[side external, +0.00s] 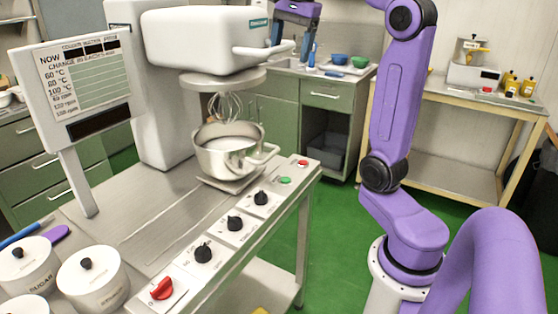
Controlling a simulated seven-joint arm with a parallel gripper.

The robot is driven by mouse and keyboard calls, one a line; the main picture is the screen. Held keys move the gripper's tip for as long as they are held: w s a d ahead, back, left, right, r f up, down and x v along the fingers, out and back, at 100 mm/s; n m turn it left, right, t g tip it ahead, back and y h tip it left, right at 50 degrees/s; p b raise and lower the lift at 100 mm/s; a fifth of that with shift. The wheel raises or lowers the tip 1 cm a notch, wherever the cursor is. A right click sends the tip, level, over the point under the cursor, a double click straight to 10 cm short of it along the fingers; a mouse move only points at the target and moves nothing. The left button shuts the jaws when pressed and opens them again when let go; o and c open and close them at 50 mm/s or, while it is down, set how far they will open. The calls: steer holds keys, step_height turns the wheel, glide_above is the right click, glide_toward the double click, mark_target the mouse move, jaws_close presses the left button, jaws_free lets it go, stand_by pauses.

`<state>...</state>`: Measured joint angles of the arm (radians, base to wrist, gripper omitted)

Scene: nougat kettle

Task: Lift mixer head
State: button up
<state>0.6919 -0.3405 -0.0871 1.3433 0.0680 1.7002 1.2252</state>
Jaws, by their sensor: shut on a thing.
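The white mixer head (204,40) is at the upper middle, level above the bowl. A white bar handle (262,51) sticks out from its right side. My gripper (290,44) is at the outer end of this handle, shut on it. The exact finger contact is small and hard to see. A wire whisk (226,106) hangs from the round plate (212,81) under the head.
A sign panel (84,82) stands left of the mixer. Black knobs (234,223) and a red knob (163,289) line the table's front edge. White canisters (92,279) stand at lower left. A side table (459,95) is behind my arm. Green floor is open between.

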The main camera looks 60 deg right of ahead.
steer(key=shift+s+d+r, duration=0.1)
steer(key=shift+s+r, duration=0.3)
steer(key=shift+r, duration=0.3)
steer(key=shift+a+r, duration=0.1)
steer(key=shift+a, duration=0.1)
steer(key=shift+c, duration=0.4)
steer(key=a+f+n, duration=0.1)
steer(key=a, duration=0.1)
steer(key=a+f+n, duration=0.2)
steer(key=w+a+f+n, duration=0.1)
steer(key=a+n, duration=0.1)
steer(key=shift+a+f+y, duration=0.1)
steer(key=shift+f+y, duration=0.15)
steer(key=shift+y, duration=0.05)
steer(key=shift+c, duration=0.2)
steer(key=s+a+f+n+g, duration=0.1)
steer(key=s+a+f+n, duration=0.9)
steer(key=a+f+n, duration=0.4)
steer(key=shift+s+a+f+n+g, duration=0.2)
steer(key=shift+a+n+g, duration=0.2)
steer(key=shift+a+n, duration=0.4)
steer(key=shift+d, duration=0.1)
steer(key=shift+c, duration=0.3)
